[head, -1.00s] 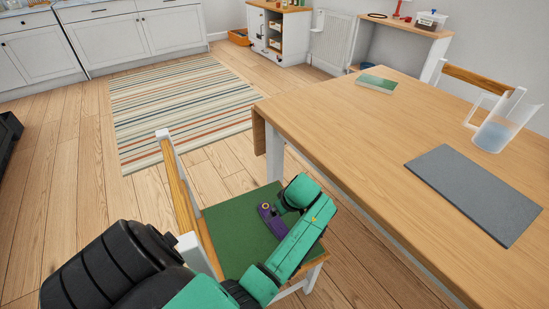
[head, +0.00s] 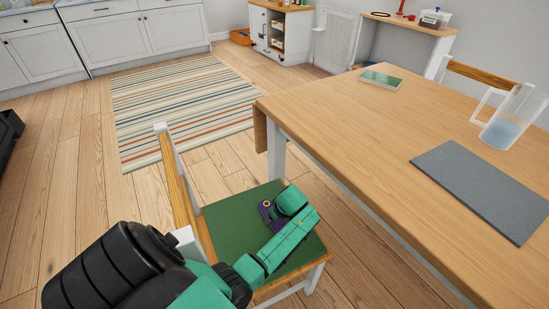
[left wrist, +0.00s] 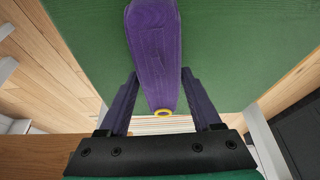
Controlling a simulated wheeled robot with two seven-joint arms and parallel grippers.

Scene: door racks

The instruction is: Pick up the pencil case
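The pencil case (head: 266,210) is purple with a yellow ring at one end. It lies on the green seat of the chair and is partly hidden by my left arm in the head view. In the left wrist view the pencil case (left wrist: 154,40) runs from the top edge down between the fingers of my left gripper (left wrist: 158,74). The gripper is open, with one finger on each side of the case and visible gaps between. My right gripper is not in view.
The chair's (head: 232,222) wooden backrest stands left of the seat. The wooden table (head: 345,130) is close on the right, holding a grey mat (head: 482,190), a clear jug (head: 508,120) and a green book (head: 381,80). A striped rug (head: 180,110) lies on open floor behind.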

